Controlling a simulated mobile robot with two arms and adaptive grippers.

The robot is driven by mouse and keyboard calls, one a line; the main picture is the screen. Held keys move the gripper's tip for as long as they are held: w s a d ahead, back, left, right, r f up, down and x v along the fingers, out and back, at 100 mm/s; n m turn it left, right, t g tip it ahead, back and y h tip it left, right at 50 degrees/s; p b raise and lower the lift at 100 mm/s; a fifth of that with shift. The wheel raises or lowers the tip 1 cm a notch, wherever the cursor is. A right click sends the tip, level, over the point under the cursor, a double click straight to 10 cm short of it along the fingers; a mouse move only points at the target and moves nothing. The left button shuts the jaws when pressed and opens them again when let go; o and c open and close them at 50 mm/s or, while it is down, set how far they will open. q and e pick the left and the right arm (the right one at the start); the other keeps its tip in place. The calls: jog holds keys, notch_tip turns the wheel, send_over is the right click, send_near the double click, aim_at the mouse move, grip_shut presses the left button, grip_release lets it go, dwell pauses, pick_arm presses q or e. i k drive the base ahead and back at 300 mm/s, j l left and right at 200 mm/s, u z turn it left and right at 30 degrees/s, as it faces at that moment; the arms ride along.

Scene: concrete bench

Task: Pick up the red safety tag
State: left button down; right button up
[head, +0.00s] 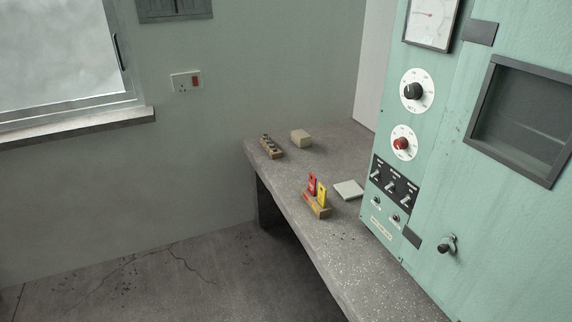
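The red safety tag (312,184) stands upright in a small wooden holder (318,211) on the concrete bench (300,238). A yellow tag (322,195) stands in the same holder, just to its right and partly in front of it. The lower part of the red tag is hidden by the holder and the yellow tag. Neither of my grippers shows in the head view.
A pale flat square (348,190) lies right of the holder. A wooden block with dark pegs (271,147) and a beige block (301,138) stand at the bench's far end. A green control cabinet (450,200) bounds the bench on the right. Open floor lies left.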

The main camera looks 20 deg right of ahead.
aim_at(312, 184)
jog(key=i+j+z, duration=0.1)
jog(key=i+z, duration=0.3)
jog(key=i+j+z, duration=0.35)
jog(key=i, duration=0.15)
jog(key=i+j+z, duration=0.25)
jog(key=i+z, duration=0.15)
jog(key=i+j+z, duration=0.4)
